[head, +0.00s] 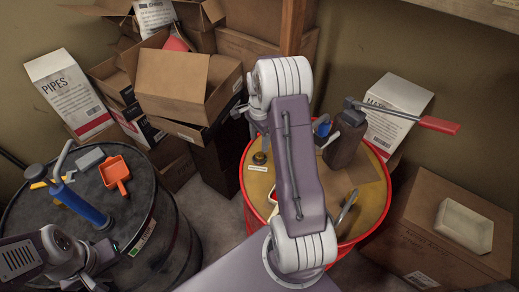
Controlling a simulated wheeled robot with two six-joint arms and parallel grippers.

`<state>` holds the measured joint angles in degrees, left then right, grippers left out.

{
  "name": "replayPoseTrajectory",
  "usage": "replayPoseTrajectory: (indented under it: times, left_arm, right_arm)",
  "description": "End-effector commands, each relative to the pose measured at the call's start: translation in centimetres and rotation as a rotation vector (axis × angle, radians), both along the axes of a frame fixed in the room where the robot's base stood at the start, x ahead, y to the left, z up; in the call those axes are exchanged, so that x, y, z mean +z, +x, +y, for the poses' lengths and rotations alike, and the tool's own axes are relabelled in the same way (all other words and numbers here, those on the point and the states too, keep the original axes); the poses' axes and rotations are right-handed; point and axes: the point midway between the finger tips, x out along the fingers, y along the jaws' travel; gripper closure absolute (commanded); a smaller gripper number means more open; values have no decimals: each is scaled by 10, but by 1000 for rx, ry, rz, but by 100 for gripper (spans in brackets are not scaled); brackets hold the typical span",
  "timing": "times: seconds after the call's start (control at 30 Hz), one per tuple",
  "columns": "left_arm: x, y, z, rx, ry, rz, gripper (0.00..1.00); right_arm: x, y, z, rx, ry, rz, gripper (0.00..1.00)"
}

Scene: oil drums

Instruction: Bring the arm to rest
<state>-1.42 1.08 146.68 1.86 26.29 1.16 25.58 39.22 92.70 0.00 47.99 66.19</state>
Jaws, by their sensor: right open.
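My right arm rises through the middle of the head view in front of the red-rimmed yellow drum (262,190). It bends at the top, and its gripper (241,110), mostly hidden behind the arm, is open in front of the cardboard boxes. Nothing shows in it. My left gripper (100,268) is low at the left, beside the front edge of the black drum (120,225). Its fingers are too unclear to tell open from shut.
The black drum carries a blue tool (84,203), an orange scoop (115,173) and a grey block (90,159). A dark brown container (345,142) and a red-handled tool (438,124) are at the yellow drum. A carton (435,225) with a white tray (464,225) stands right.

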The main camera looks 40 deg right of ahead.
Motion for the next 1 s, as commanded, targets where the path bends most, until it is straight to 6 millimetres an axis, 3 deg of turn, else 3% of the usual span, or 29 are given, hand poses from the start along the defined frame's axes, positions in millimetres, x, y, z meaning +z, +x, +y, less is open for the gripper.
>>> replayPoseTrajectory:
  times: [0.17, 0.67, 0.77, 0.83, 0.93, 1.0]
  left_arm:
    - [-1, 0, 0, 0, 0, 0, 64]
    - [-1, 0, 0, 0, 0, 0, 64]
    - [-1, 0, 0, 0, 0, 0, 64]
    - [-1, 0, 0, 0, 0, 0, 64]
    - [-1, 0, 0, 0, 0, 0, 64]
    - [-1, 0, 0, 0, 0, 0, 64]
  right_arm:
    - [13, 0, 0, 0, 0, -1, 46]
    - [13, 1, 3, 7, 0, -1, 46]
    - [29, 15, 19, 56, -15, -34, 46]
    - [50, 22, 46, 121, -27, -67, 46]
    - [71, 0, 102, 260, -25, -80, 46]
    - [76, -26, 138, 433, -26, -90, 46]
